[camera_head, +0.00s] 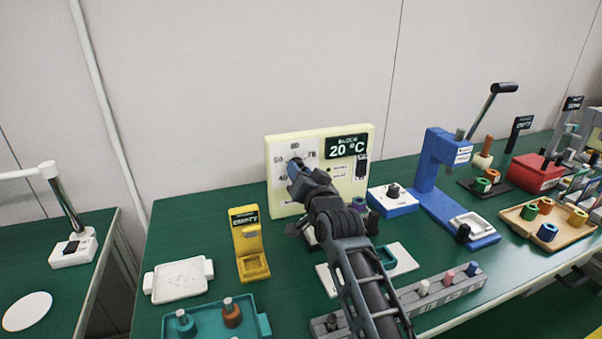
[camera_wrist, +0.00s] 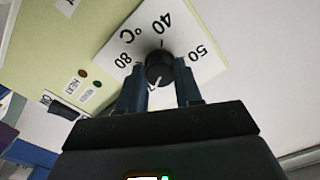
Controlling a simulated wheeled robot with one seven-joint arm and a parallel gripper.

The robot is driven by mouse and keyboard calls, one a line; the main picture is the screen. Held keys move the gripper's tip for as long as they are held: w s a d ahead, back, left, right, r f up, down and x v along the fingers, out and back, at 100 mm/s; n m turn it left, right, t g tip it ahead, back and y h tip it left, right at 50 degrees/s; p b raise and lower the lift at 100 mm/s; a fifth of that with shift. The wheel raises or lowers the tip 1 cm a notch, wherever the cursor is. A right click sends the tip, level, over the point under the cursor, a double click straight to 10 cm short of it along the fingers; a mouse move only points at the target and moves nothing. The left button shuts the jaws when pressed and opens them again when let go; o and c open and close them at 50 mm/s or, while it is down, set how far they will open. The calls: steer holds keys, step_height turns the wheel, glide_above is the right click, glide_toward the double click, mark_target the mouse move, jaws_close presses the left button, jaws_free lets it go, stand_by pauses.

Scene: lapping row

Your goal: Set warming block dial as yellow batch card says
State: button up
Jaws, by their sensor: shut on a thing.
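The warming block's cream panel (camera_head: 283,199) stands at the back of the green bench, with a display (camera_head: 347,147) reading 20 °C. My gripper (camera_head: 298,170) is at its dial and covers part of it. In the wrist view my gripper (camera_wrist: 159,88) has its fingers on both sides of the black dial knob (camera_wrist: 158,66), shut on it. The dial scale (camera_wrist: 200,55) shows 40, 50 and 80 around the knob; a white mark shows on the knob's lower side. A yellow stand (camera_head: 248,243) has a dark label; its text is too small to read surely.
A white tray (camera_head: 178,282) and a teal tray (camera_head: 206,324) lie at the front left. A blue press (camera_head: 432,185) and a small blue-and-white box (camera_head: 394,203) stand right of the panel. A grey rack (camera_head: 447,299) with several pegs lies in front, near my arm.

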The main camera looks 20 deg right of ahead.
steer(key=shift+f+m, duration=0.2)
steer(key=shift+m, duration=0.1)
steer(key=o, duration=1)
steer(key=shift+r, duration=0.15)
steer(key=shift+o, duration=0.2)
steer(key=s, duration=0.8)
